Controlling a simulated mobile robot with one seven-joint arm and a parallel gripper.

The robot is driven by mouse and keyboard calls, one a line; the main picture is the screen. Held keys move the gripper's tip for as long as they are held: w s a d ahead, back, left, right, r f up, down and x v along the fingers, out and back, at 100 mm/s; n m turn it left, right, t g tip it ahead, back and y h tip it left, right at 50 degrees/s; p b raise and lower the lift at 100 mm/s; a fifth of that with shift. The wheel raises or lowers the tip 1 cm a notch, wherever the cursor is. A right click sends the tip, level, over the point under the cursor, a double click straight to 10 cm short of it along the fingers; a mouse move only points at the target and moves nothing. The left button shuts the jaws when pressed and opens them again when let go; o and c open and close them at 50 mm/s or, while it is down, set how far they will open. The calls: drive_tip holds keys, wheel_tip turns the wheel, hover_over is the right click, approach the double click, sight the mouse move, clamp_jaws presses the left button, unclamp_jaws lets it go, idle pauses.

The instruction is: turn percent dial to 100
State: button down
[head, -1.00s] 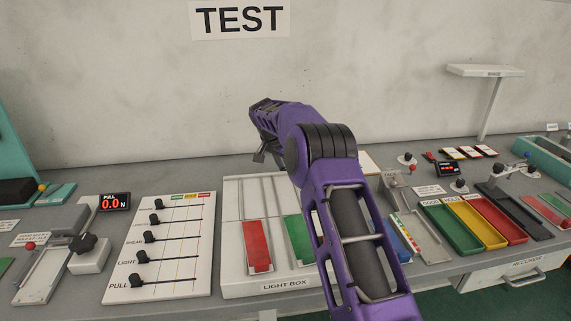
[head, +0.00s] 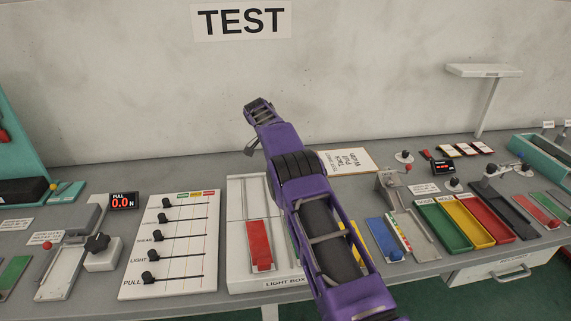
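No dial with a readable percent marking shows in the head view. A black knob (head: 97,242) on a white block stands at the left of the bench, beside the red PULL readout (head: 123,202) showing 0.0 N. I cannot tell whether this knob is the percent dial. My purple arm reaches up from the bottom centre over the light box. Its far end, with my gripper (head: 250,146), is above the back of the bench near the wall, well right of the knob. The fingers are small and partly hidden, so their opening is unclear. I see nothing held.
A white slider panel (head: 173,277) lies right of the knob. The light box (head: 240,283) holds a red strip (head: 259,240) and is partly covered by my arm. Green, yellow and red trays (head: 447,248) sit at the right. The bench behind the slider panel is mostly clear.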

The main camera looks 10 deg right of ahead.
drive_tip(key=c, duration=0.6)
unclamp_jaws()
